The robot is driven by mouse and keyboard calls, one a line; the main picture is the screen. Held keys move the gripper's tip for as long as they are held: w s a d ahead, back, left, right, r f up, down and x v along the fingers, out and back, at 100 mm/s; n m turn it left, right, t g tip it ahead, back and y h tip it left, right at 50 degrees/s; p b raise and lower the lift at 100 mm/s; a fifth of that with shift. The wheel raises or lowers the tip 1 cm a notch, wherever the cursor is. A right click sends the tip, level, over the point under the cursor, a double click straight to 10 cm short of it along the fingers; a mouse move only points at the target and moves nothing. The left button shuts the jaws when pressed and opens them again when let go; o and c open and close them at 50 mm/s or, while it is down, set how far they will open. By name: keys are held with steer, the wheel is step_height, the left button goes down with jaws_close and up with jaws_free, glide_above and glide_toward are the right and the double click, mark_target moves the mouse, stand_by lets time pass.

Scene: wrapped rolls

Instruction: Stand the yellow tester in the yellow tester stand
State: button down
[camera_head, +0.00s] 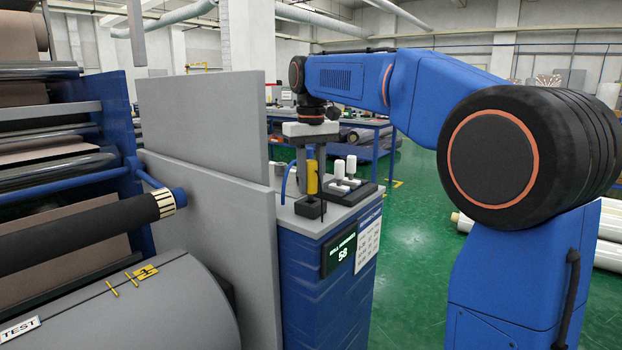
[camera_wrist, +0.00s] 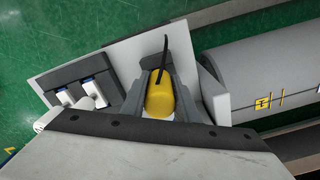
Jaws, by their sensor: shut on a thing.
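The yellow tester (camera_head: 312,179) is upright between the fingers of my gripper (camera_head: 311,162), which is shut on it above the cabinet top. In the wrist view the tester (camera_wrist: 160,100) lies between the grey fingers (camera_wrist: 160,86), with a black lead across it. A small dark square holder (camera_head: 308,208), which looks like the tester stand, sits near the cabinet's front corner. The tester's lower end shows just above and behind the holder's rim in the head view; I cannot tell whether it touches it. The stand is not clear in the wrist view.
A dark tray (camera_head: 348,192) with white-topped items stands right of the tester. A tall grey panel (camera_head: 207,130) rises to the left. A blue cable (camera_head: 285,182) stands beside the tester. The blue cabinet (camera_head: 300,270) carries a display. A grey roll (camera_wrist: 262,82) shows in the wrist view.

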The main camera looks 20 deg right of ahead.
steer(key=shift+f, duration=1.05)
steer(key=c, duration=1.3)
jaws_free()
steer(key=shift+f, duration=0.1)
step_height(320, 180, up, 18)
steer(key=shift+f, duration=0.25)
steer(key=shift+s, duration=0.1)
